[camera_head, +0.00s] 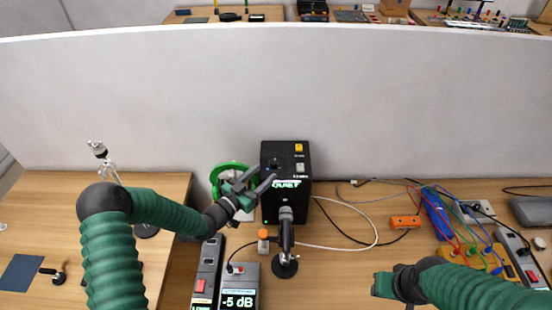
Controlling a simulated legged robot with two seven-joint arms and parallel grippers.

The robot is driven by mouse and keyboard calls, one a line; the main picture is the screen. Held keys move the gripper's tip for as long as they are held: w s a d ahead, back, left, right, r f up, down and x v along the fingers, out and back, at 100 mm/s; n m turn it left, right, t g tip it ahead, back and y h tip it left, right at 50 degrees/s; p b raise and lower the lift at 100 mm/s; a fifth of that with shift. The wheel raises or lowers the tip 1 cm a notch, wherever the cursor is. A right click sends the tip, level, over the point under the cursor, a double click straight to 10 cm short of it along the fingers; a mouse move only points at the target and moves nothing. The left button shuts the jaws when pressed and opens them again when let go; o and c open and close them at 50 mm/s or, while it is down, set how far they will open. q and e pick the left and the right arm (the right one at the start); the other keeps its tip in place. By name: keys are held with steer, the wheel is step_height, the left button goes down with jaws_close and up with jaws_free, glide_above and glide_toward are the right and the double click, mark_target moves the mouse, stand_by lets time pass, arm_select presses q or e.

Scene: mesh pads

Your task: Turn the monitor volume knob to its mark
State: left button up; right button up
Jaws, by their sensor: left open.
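The black monitor box (272,211) stands against the grey partition, with a lit sign reading "QUIET" on its upper front edge. A small dark round part, likely the volume knob (273,166), is on its top at the left; its pointer and mark are too small to read. My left gripper (264,176) is open at the box's upper left edge, with its fingers pointing toward the knob. I cannot tell whether they touch it. My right gripper (390,284) is low at the right over the desk, away from the box; its fingers are hardly visible.
A microphone on a stand (286,240) rises in front of the box. A meter reading "-5 dB" (239,284) lies at the front. Cables, an orange block (405,221) and a blue device (437,214) lie at right.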

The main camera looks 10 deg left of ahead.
mark_target(271, 165)
arm_select(q)
steer(key=x, duration=0.2)
steer(key=p+x, duration=0.1)
steer(key=x, duration=0.2)
steer(key=shift+w+a, duration=0.2)
steer(key=shift+w, duration=0.25)
steer(key=shift+w+f, duration=0.1)
steer(key=shift+w, duration=0.6)
steer(key=shift+d, duration=0.45)
steer(key=c, duration=1)
steer(key=shift+a, duration=0.15)
jaws_close()
arm_select(e)
steer(key=shift+a+r, duration=0.25)
steer(key=shift+r, duration=0.3)
steer(key=shift+a+r, duration=0.2)
steer(key=shift+r, duration=0.3)
